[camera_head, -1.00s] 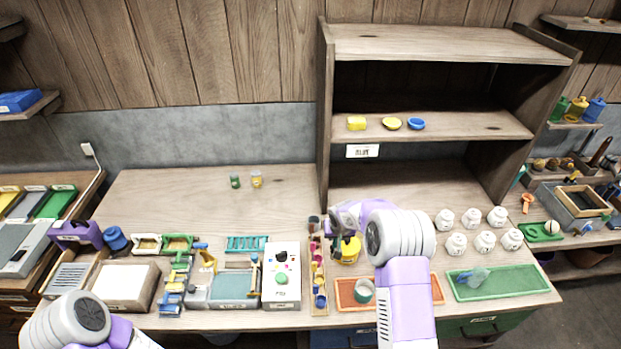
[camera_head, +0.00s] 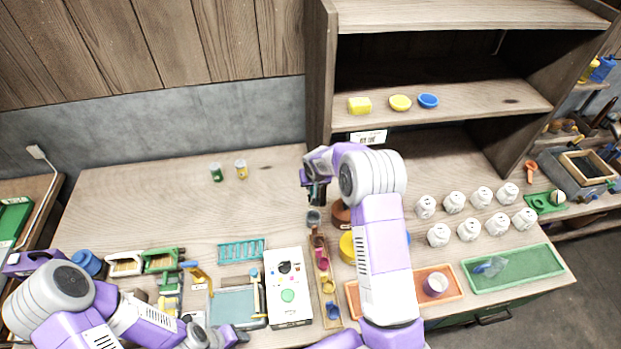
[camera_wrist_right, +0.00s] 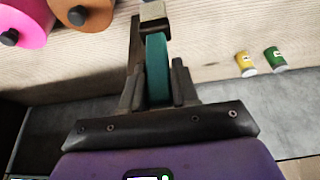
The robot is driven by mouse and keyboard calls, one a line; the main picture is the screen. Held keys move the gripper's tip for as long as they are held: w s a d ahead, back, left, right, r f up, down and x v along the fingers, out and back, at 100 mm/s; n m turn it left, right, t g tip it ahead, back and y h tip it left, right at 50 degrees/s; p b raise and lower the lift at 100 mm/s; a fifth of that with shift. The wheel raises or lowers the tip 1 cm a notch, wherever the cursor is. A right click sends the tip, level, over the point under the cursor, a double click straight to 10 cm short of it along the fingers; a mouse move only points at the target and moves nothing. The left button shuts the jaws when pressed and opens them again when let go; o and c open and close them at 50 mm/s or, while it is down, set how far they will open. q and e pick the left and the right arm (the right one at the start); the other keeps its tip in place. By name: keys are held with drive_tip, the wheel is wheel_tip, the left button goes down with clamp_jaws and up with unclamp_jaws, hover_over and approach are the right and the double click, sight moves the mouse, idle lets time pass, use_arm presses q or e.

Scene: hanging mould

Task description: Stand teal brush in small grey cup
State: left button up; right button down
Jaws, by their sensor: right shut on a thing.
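The teal brush (camera_wrist_right: 157,70) shows in the right wrist view between the fingers of my right gripper (camera_wrist_right: 152,92), which is shut on it. A pale beige-grey end of the brush shows at the top of that view. In the head view my right gripper (camera_head: 315,190) is just behind and above the small grey cup (camera_head: 314,217), at the far end of a row of coloured cups. The brush is hard to make out there. My left gripper (camera_head: 222,336) is low at the front left; its jaws are too unclear to read.
A wooden rack (camera_head: 322,255) holds the coloured cups. A white box (camera_head: 289,288) stands left of it, an orange tray (camera_head: 452,286) right of it. Several white jars (camera_head: 468,230) stand at right under the shelf (camera_head: 450,110). The table's back left is mostly clear.

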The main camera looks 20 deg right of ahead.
drive_tip(key=shift+s+f+b, duration=0.15)
drive_tip(key=shift+f+b, duration=0.15)
drive_tip(key=shift+f, duration=0.35)
use_arm(q)
drive_tip(key=shift+f+b, duration=0.7)
drive_tip(key=shift+f, duration=0.3)
use_arm(e)
drive_tip(key=shift+f, duration=1.7)
use_arm(q)
wheel_tip(320, 180, down, 5)
drive_tip(key=b, duration=0.4)
drive_tip(key=shift+r+b, duration=0.1)
drive_tip(key=shift+b, duration=0.25)
use_arm(e)
wheel_tip(320, 180, down, 5)
drive_tip(key=shift+r, duration=0.1)
drive_tip(key=c, duration=0.8)
unclamp_jaws()
drive_tip(key=v, duration=0.7)
drive_tip(key=shift+r, duration=0.2)
drive_tip(key=shift+r, duration=0.1)
